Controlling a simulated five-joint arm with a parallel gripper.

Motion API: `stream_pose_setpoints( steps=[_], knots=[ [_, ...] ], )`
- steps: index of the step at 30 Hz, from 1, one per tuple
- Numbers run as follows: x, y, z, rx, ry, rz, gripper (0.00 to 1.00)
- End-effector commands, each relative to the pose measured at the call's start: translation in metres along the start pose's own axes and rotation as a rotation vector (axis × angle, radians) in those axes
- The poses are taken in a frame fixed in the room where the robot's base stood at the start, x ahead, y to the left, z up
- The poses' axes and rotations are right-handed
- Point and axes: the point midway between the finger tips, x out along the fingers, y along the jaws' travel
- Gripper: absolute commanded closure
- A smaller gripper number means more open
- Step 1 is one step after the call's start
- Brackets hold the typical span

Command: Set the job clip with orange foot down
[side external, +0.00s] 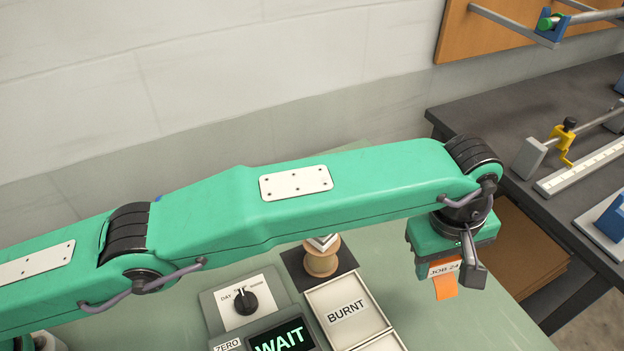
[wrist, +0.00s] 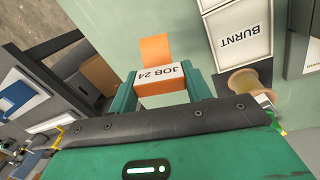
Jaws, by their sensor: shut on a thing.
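The job clip with orange foot (side external: 444,286) has a white label reading JOB 24. It hangs below my gripper (side external: 455,272) at the right of the side view, over the green table. In the wrist view the clip's label (wrist: 168,72) sits between the two green fingers of my gripper (wrist: 160,88), and its orange foot (wrist: 155,48) points away from me. My gripper is shut on the clip. In the side view the clip appears above the table surface, but I cannot tell the exact gap.
A white BURNT tray (side external: 347,306) lies left of the clip, with a wooden spool (side external: 320,262) behind it. A box with a dial (side external: 246,301) and a WAIT screen (side external: 281,340) stands farther left. The green table (side external: 480,322) is clear near the clip. A dark bench (side external: 560,130) adjoins at right.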

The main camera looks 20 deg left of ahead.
Motion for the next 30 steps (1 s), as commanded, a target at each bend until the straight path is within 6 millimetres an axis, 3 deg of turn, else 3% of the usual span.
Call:
stream_pose_setpoints(
  steps=[20, 30],
  knots=[
    [0.001, 0.0, 0.0, 0.0, 0.0, 0.0, 0.73],
    [0.024, -0.004, 0.0, 0.0, 0.0, -0.002, 0.73]
  ],
)
